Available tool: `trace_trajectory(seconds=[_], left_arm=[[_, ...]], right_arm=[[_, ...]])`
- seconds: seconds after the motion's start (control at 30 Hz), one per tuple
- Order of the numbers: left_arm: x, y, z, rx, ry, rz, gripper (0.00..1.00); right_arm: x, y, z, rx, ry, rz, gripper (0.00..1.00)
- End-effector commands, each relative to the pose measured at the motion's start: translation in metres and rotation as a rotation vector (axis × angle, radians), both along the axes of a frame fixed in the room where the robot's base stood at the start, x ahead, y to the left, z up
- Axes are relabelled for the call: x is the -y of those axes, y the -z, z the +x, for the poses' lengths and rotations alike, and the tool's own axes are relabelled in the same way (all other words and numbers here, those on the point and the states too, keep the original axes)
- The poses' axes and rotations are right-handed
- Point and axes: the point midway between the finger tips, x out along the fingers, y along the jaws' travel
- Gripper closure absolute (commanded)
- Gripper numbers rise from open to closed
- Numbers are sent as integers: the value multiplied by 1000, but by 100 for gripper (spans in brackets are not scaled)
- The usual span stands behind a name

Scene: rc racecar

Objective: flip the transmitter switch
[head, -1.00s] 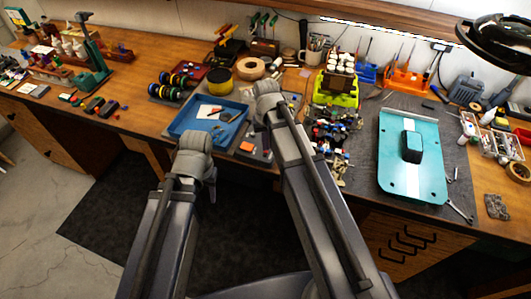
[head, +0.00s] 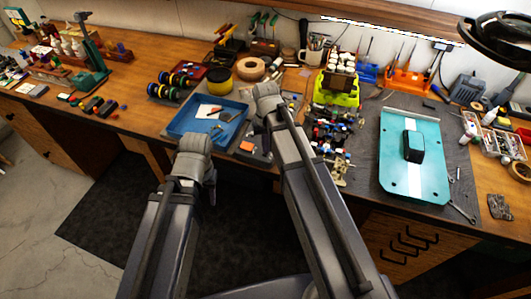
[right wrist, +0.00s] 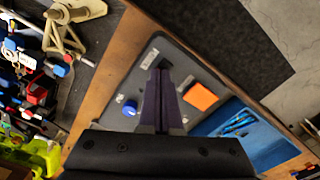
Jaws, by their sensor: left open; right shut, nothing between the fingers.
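The transmitter is a dark grey panel (right wrist: 190,65) near the bench's front edge, with an orange block (right wrist: 200,97) and a blue knob (right wrist: 130,108) on it. A small pale metal piece (right wrist: 150,58), apparently the switch, shows just beyond my right fingertips; I cannot tell whether they touch it. My right gripper (right wrist: 160,72) is shut and empty over the panel. In the head view the transmitter (head: 262,158) is partly hidden by my right arm. My left gripper (head: 211,190) hangs in front of the bench, open and mostly hidden behind its wrist.
A blue tray (head: 176,126) holding small items lies left of the transmitter. Small coloured parts (head: 330,130) and a teal plate (head: 430,180) with a black block lie to the right. A green rack (head: 340,97) stands behind. The floor in front is clear.

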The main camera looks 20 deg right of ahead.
Motion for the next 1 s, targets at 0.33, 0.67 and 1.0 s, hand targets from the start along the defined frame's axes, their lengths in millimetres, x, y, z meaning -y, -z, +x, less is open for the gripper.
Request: trace_trajectory(seconds=[0.33, 0.67, 1.0], left_arm=[[0, -13, 0, 0, 0, 0, 50], [0, -39, 0, 0, 1, 0, 50], [0, -65, 0, 0, 0, 0, 50]], right_arm=[[0, -13, 0, -1, 0, 0, 100], [0, -39, 0, 0, 0, 0, 100], [0, -65, 0, 0, 0, 0, 100]])
